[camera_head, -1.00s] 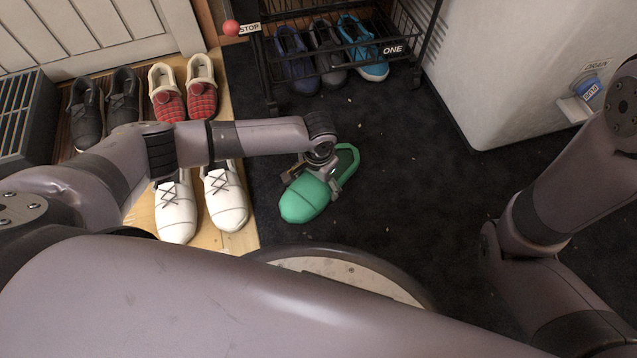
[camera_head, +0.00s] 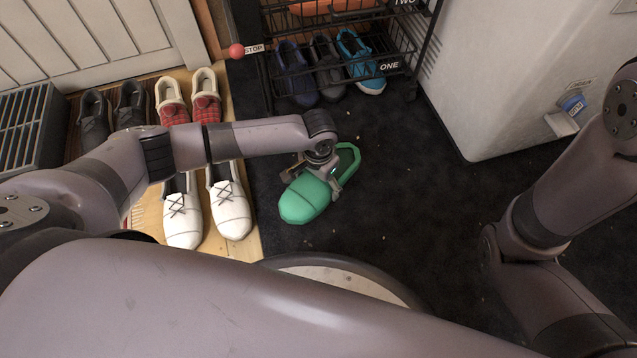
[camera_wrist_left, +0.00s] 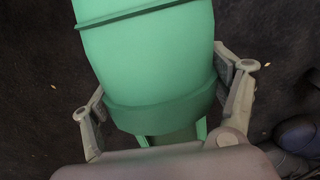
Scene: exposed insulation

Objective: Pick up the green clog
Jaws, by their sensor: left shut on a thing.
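The green clog (camera_head: 306,199) is in the head view just right of the wooden board, over the dark carpet, with its toe toward the lower left. My left gripper (camera_head: 318,178) is shut on it across its middle, from above. In the left wrist view the clog (camera_wrist_left: 155,65) fills the middle, with one finger of the left gripper (camera_wrist_left: 165,97) on each side of it. I cannot tell whether the clog touches the carpet. My right arm shows at the right of the head view, but its gripper is out of view.
White shoes (camera_head: 230,209), red plaid slippers (camera_head: 205,97) and dark shoes stand on the wooden board at left. A black wire rack (camera_head: 262,75) holds blue and grey shoes at the back. A white cabinet (camera_head: 510,70) stands at right. Dark carpet (camera_head: 430,190) between is clear.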

